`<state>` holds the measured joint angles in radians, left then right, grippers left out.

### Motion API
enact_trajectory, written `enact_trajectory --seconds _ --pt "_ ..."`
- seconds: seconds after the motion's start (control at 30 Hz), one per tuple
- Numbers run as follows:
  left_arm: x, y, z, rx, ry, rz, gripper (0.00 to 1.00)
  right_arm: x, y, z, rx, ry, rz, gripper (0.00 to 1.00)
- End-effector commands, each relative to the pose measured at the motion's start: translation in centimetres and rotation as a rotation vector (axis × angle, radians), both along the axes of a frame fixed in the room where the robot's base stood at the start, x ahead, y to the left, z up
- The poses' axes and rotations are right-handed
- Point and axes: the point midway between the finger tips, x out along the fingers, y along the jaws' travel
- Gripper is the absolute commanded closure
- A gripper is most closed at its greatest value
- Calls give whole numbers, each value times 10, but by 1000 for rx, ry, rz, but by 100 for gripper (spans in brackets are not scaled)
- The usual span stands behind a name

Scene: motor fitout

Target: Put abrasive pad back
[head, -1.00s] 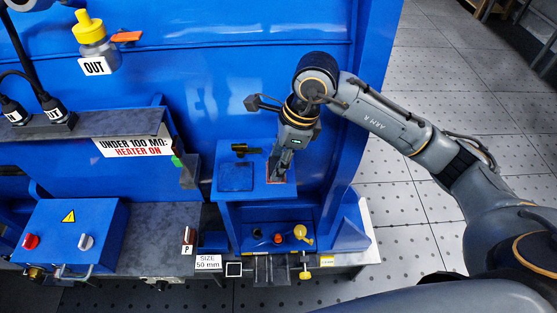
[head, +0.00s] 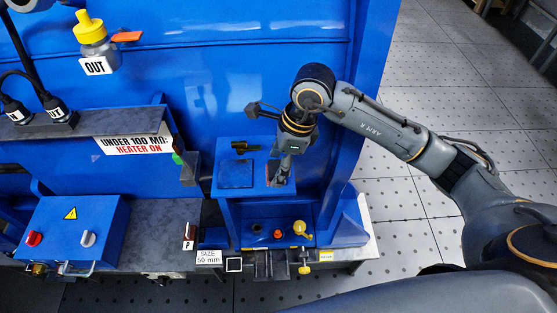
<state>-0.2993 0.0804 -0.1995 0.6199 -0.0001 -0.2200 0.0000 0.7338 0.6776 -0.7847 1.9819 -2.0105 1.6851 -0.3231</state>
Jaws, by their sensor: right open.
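My right gripper (head: 280,179) points down over the right part of the small blue stand's top (head: 256,150). It is open, with its fingertips close to the stand top. A reddish-brown edge (head: 271,170) shows beside the fingers. It may be the abrasive pad or its marked place, and the gripper hides most of it. A dark square (head: 236,175) lies on the left part of the same top, apart from the gripper. I cannot tell whether the fingers touch anything. My left gripper is out of view.
A small black fitting (head: 240,147) stands behind the dark square. Below is a blue tray with an orange knob (head: 277,234) and a yellow part (head: 299,228). A blue control box (head: 72,229) stands at left. A blue wall rises behind; open floor lies right.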

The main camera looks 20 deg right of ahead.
Motion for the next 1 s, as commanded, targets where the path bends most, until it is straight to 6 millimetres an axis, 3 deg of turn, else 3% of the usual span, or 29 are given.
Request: enact_trajectory --seconds 0.1,0.17,0.7,1.0 --pt "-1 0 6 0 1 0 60 0 0 5 0 0 0 33" --pt "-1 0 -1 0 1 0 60 1 -2 8 1 -4 -1 33" --pt "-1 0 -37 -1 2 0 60 -7 -28 107 0 -3 0 33" --pt "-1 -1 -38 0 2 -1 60 -9 -31 119 0 0 0 33"
